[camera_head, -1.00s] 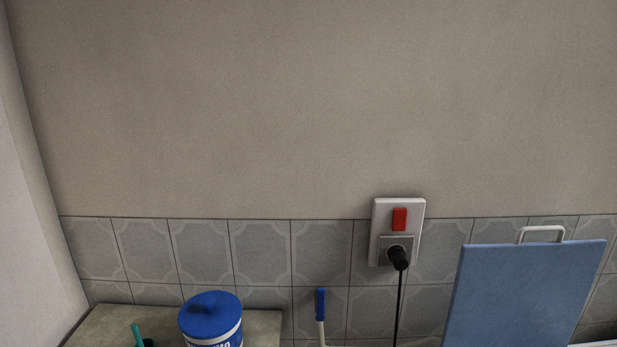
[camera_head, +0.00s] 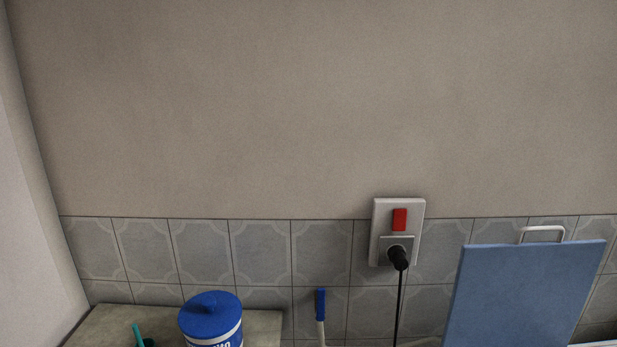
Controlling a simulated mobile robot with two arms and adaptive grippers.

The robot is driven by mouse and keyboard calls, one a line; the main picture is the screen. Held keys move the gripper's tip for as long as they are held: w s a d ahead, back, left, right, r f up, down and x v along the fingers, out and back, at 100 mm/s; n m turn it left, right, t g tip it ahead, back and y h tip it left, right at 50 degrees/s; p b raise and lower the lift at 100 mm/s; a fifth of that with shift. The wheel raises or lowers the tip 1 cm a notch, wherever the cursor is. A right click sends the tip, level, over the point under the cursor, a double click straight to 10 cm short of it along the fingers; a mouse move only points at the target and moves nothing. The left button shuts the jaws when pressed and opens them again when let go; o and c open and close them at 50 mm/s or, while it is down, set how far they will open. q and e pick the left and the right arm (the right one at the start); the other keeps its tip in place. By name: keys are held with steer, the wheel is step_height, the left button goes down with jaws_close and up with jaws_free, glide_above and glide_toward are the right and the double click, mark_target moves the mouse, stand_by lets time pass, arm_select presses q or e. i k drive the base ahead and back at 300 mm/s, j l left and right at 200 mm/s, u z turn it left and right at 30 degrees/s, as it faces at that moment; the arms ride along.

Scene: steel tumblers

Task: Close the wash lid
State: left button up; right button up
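A flat blue panel (camera_head: 525,295) with a pale handle (camera_head: 542,234) on its top edge stands nearly upright at the lower right, in front of the tiled wall. It looks like the wash lid, raised. Its lower edge and whatever it is joined to are cut off by the bottom of the frame. Neither of my grippers shows in the head view.
A blue-lidded tub (camera_head: 211,318) stands on a stone ledge (camera_head: 262,322) at lower left, beside a teal-handled item (camera_head: 138,335). A blue-handled tool (camera_head: 320,304) leans near the tiles. A wall socket (camera_head: 398,232) has a black plug and hanging cord (camera_head: 398,300).

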mark_target(518, 294)
steer(key=z, duration=1.05)
steer(key=l+z, duration=0.2)
steer(key=l, duration=0.25)
steer(key=i+l+z, duration=0.15)
steer(key=l, duration=0.25)
steer(key=i+l+z, duration=0.2)
steer(key=l, duration=0.2)
steer(key=k, duration=0.1)
